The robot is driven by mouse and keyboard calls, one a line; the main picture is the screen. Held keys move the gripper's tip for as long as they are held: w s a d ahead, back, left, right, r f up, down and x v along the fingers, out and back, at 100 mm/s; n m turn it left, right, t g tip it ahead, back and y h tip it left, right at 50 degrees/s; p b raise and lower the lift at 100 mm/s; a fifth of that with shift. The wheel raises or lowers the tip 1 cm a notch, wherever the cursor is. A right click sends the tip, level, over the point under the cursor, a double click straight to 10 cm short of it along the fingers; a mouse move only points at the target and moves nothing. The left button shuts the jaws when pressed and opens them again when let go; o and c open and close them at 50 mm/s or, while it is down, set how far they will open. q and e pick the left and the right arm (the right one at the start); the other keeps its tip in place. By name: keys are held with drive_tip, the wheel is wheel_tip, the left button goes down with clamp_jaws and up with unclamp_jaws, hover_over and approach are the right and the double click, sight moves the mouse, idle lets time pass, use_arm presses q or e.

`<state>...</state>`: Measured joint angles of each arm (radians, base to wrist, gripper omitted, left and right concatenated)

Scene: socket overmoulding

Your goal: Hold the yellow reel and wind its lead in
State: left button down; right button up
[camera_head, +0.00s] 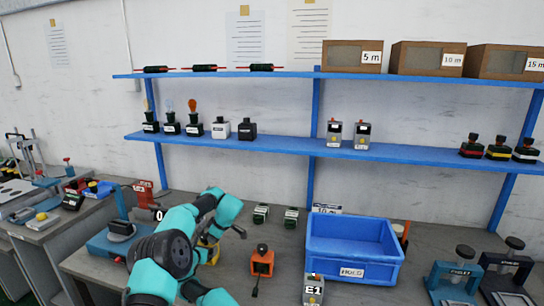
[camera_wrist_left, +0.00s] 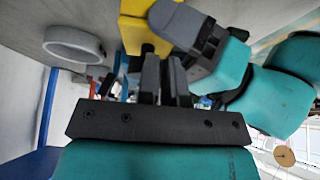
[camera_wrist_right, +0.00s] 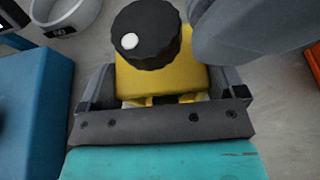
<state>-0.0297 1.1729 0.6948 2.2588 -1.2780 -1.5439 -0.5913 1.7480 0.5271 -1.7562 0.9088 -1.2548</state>
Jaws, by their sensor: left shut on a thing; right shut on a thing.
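The yellow reel (camera_wrist_right: 190,82) has a yellow body and a black knob (camera_wrist_right: 148,38) with a white dot on top. It sits between the spread fingers of my right gripper (camera_wrist_right: 165,92), which is shut on the body. In the left wrist view the yellow reel (camera_wrist_left: 133,32) is just beyond my left gripper (camera_wrist_left: 165,80), whose fingers are close together on a narrow part of it; that part is mostly hidden. In the head view my arms hide most of the yellow reel (camera_head: 208,252). I cannot make out its lead.
A blue bin (camera_head: 352,272) marked HOLD stands right of the arms, with an orange device (camera_head: 262,262) between. A round white dish (camera_wrist_left: 75,42) is near the grippers. A blue fixture (camera_head: 115,240) stands left. Blue shelves (camera_head: 270,145) with several parts line the back.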

use_arm(q)
drive_tip(key=shift+s+f, duration=0.35)
idle(0.4)
drive_tip(key=shift+d, duration=0.15)
wheel_tip(320, 180, up, 7)
drive_tip(key=shift+f, duration=0.2)
idle(0.6)
drive_tip(key=shift+w, duration=0.2)
drive_tip(key=shift+w+d+r, duration=0.1)
drive_tip(key=shift+w+r, duration=0.15)
drive_tip(key=shift+w, duration=0.6)
drive_tip(key=shift+w+d+r, duration=0.1)
drive_tip(key=shift+w+r, duration=0.15)
drive_tip(key=shift+w, duration=0.55)
